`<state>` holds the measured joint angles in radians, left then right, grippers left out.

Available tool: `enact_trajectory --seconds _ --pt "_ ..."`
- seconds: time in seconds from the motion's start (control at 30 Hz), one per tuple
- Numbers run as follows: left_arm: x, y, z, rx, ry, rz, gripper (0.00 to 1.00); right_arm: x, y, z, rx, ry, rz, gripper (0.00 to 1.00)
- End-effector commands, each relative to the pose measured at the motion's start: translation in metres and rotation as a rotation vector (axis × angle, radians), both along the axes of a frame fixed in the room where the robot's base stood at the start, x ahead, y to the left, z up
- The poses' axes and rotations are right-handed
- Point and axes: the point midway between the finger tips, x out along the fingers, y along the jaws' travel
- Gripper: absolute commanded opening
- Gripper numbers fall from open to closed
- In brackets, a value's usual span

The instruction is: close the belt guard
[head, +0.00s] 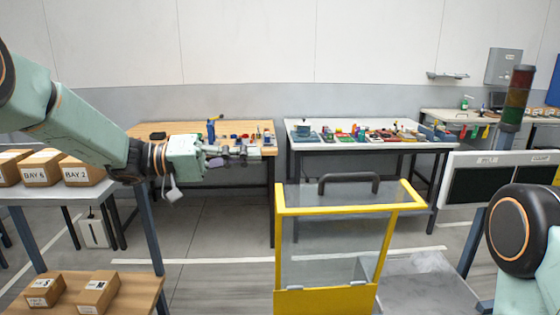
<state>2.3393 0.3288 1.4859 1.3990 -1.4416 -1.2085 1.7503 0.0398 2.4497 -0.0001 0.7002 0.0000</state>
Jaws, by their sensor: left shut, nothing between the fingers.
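The belt guard (350,210) is a yellow-edged frame with clear panels, low in the middle of the head view. A dark arched handle (348,178) stands on its far top edge. The guard looks raised beside a grey flat surface (425,285) at its right; its hinge is not clear. My left gripper (256,152) reaches in from the left, shut and empty, pointing right. In the picture it is up and left of the handle, apart from it. My right gripper is out of view; only part of that arm shows at the lower right.
Boxes on shelves (150,290) stand at the left. A wooden bench (150,128) and a white-topped bench (300,142), both with small items, stand behind. A signal tower (516,95) and dark panels (485,185) are at the right. Open floor (215,230) lies left of the guard.

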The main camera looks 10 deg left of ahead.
Motion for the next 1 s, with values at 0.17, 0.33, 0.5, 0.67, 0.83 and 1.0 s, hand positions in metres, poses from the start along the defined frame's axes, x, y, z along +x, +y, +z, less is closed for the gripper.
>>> enact_trajectory --seconds 0.17,0.33,0.5,0.67,0.83,1.0 --pt "0.004 -0.031 0.002 0.005 0.003 -0.004 0.0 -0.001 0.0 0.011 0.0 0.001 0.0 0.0" --pt "0.011 -0.063 0.002 0.005 0.002 -0.004 0.0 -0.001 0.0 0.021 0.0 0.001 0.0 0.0" --pt "0.018 -0.095 0.003 0.004 0.003 -0.004 0.0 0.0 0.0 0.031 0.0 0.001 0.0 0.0" --pt "0.002 -0.102 -0.006 0.001 0.005 -0.001 0.0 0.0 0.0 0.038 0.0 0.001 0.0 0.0" --pt "-0.007 -0.108 -0.013 0.0 0.002 -0.002 0.0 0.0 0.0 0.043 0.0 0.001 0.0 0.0" --pt "-0.01 -0.109 -0.016 0.0 0.001 0.0 0.0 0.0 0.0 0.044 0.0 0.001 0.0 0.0"
